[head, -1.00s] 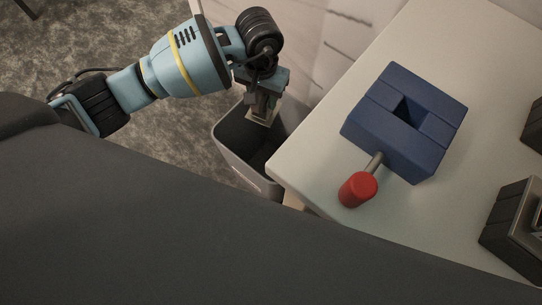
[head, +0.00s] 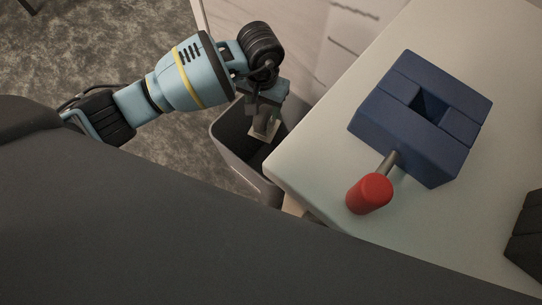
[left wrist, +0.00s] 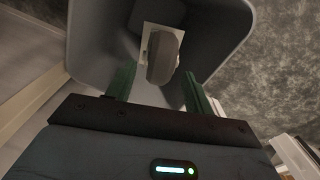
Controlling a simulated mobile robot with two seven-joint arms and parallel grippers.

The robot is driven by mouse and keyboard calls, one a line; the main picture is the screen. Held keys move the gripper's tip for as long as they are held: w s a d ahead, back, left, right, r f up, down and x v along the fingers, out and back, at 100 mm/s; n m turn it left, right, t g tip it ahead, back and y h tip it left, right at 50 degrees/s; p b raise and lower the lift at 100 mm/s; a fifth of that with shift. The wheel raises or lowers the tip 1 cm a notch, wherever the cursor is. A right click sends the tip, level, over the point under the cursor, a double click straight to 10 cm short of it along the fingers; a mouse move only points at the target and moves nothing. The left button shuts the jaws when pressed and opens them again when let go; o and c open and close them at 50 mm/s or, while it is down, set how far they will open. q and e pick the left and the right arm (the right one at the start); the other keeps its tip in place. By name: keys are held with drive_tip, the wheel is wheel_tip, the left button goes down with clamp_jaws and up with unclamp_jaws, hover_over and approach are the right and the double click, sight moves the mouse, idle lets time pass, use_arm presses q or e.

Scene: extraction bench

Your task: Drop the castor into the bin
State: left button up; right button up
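The castor (left wrist: 165,58), a grey wheel on a pale plate, sits between the fingertips of my left gripper (left wrist: 160,72) in the left wrist view. The bin's wall (left wrist: 225,35) surrounds the castor in the left wrist view. My right gripper is not in view.
A white bench (head: 315,165) stands just right of the bin. On it are a blue block (head: 400,115) with a square hole and a red-ended handle (head: 369,193), and a dark object (head: 527,235) at the right edge. Grey carpet (head: 90,50) lies left.

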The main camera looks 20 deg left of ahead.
use_arm(q)
drive_tip(key=shift+o, duration=1.2)
drive_tip(key=shift+r, duration=0.15)
wheel_tip(320, 180, up, 6)
drive_tip(key=shift+r+p, duration=0.1)
drive_tip(key=shift+p, duration=0.65)
drive_tip(key=shift+r, duration=0.65)
